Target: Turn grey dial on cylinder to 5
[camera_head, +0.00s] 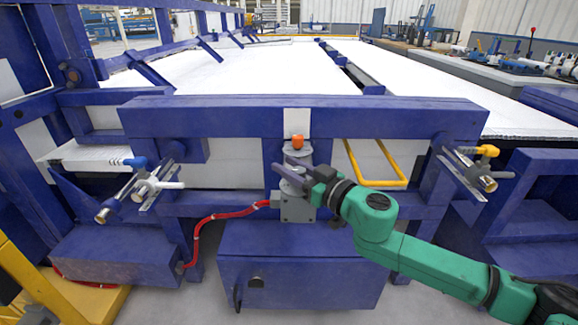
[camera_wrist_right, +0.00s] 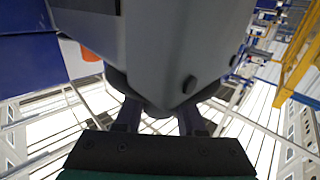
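The grey cylinder unit (camera_head: 297,209) is fixed to the front of the blue frame, with an orange cap (camera_head: 297,142) above it. Round grey parts, the dial among them, sit in its middle, partly covered by my right gripper (camera_head: 288,174). My right gripper reaches in from the right at dial height. In the right wrist view its two fingers (camera_wrist_right: 158,118) stand apart, and their tips are hidden behind the large grey body of the unit (camera_wrist_right: 165,45). Whether they press on the dial cannot be seen. No dial numbers are readable. My left gripper is out of view.
A red cable (camera_head: 222,216) runs from the unit to the left. A yellow handle (camera_head: 378,178) is right of it. Metal clamps with blue (camera_head: 134,162) and yellow (camera_head: 487,151) fittings stand at either side. A blue box (camera_head: 300,275) lies below.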

